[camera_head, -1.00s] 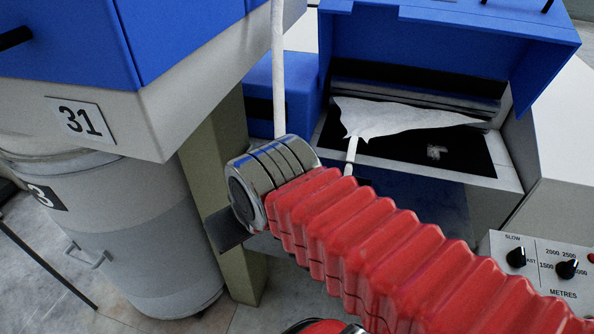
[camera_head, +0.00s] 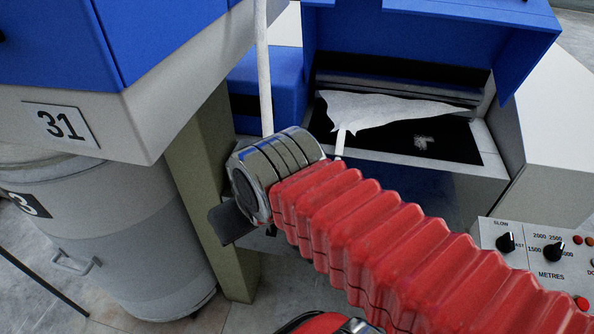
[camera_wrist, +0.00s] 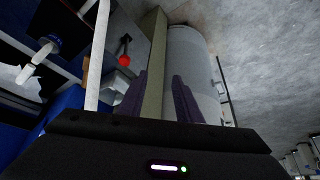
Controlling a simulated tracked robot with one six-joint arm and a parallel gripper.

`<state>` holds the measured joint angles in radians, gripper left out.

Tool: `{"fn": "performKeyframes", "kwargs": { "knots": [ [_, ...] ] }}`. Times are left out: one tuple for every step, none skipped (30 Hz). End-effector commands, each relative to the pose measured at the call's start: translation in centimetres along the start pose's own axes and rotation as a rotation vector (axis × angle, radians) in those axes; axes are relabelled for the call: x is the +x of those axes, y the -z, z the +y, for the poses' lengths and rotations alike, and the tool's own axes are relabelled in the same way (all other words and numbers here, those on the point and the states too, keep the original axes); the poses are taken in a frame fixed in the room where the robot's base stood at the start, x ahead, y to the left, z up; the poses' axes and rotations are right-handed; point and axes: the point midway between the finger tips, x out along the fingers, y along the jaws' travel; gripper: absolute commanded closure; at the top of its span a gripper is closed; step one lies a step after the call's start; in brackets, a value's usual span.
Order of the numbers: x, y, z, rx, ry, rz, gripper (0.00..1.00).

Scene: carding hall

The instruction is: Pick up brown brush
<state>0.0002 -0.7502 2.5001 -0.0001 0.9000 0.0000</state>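I cannot make out a brown brush for sure in either view. A small brownish patch (camera_wrist: 86,71) shows at the left of the wrist view, but it is too small and dark to identify. My gripper (camera_wrist: 160,82) shows in the wrist view as two dark purple fingers set apart, with nothing held between them. Beyond the fingers stand a tan post and a grey bin. In the head view my red bellows arm ends at a metal wrist, and the fingers are hidden.
A blue open-lidded machine (camera_head: 420,35) holds white fibre web (camera_head: 385,108). A machine numbered 31 (camera_head: 62,125) overhangs a grey bin (camera_head: 120,235) at left, beside a tan post (camera_head: 215,190). A white pole (camera_head: 262,65) stands near my wrist. A control panel (camera_head: 535,255) is at right.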

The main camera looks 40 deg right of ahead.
Motion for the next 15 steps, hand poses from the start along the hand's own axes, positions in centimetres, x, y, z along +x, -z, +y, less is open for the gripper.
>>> {"fn": "performKeyframes", "kwargs": {
  "knots": [
    [0.0,0.0,0.0,0.0,0.0,0.0,0.69],
    [0.0,0.0,0.0,0.0,0.0,0.0,0.69],
    [0.0,0.0,0.0,0.0,0.0,0.0,0.69],
    [0.0,0.0,0.0,0.0,0.0,0.0,0.69],
    [0.0,0.0,0.0,0.0,0.0,0.0,0.69],
    [0.0,0.0,0.0,0.0,0.0,0.0,0.69],
    [0.0,0.0,0.0,0.0,0.0,0.0,0.68],
    [0.0,0.0,0.0,0.0,0.0,0.0,0.66],
    [0.0,0.1,0.0,0.0,0.0,0.0,0.63],
    [0.0,0.1,0.0,0.001,-0.001,-0.001,0.61],
    [0.0,0.2,0.1,0.003,-0.001,-0.002,0.59],
    [0.0,0.4,0.2,0.006,-0.003,-0.003,0.56],
    [0.0,0.6,0.3,0.009,-0.005,-0.005,0.55],
    [0.1,0.8,0.4,0.013,-0.007,-0.007,0.55],
    [0.2,1.2,0.7,0.02,-0.011,-0.011,0.55]
  ]
}}
